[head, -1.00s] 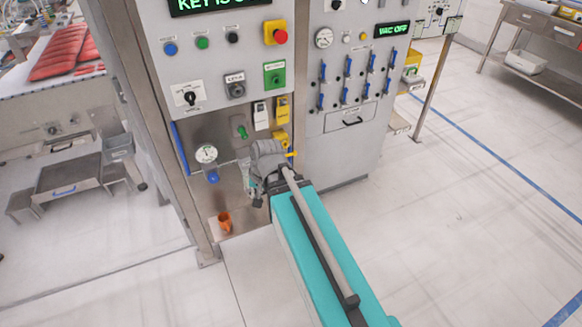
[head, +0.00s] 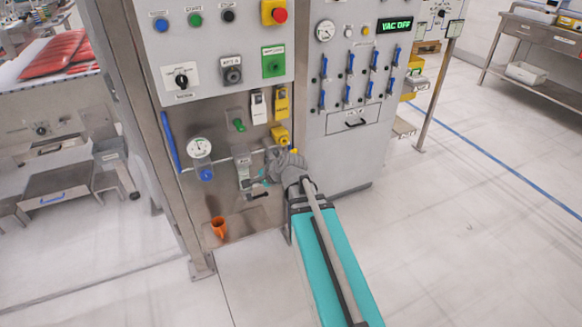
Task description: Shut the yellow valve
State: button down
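The yellow valve (head: 281,136) is on the lower part of the grey cabinet in the head view, below two small boxes, one white and one yellow. A small yellow tip (head: 294,150) shows just below it, beside my grey wrist; whether it is the valve's handle is not clear. My gripper (head: 262,185) is in front of the recess below the valve, left of my wrist. Its fingers are small and partly hidden by the wrist, so I cannot tell whether they are open. No contact with the valve can be made out.
A gauge with a blue knob (head: 199,147) and a green-handled valve (head: 239,125) are left of my gripper. Blue levers (head: 347,96) line the right panel.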

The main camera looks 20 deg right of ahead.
jog(key=w+d+f+m+t+h+b, duration=0.2)
jog(key=w+d+f+m+t+b, duration=0.1)
jog(key=d+m+b, duration=0.6)
jog(key=w+d+f+m+t+h+b, duration=0.2)
jog(key=w+d+f+m+t+b, duration=0.2)
jog(key=d+f+m+b, duration=0.4)
jog(key=shift+d+m+t+h+b, duration=0.4)
jog(key=shift+d+m+t+b, duration=0.6)
jog(key=shift+m+b, duration=0.85)
jog(key=shift+w+d, duration=0.15)
jog(key=shift+d, duration=0.05)
jog(key=w+f+b, duration=0.1)
jog(key=w, duration=0.9)
jog(key=shift+s+r+p, duration=0.25)
jog(key=shift+r+p, duration=0.65)
jog(key=shift+p, duration=0.1)
jog(key=shift+s+r+p, duration=0.25)
jog(key=shift+r+p, duration=0.65)
jog(key=shift+p, duration=0.05)
jog(key=shift+a, duration=0.2)
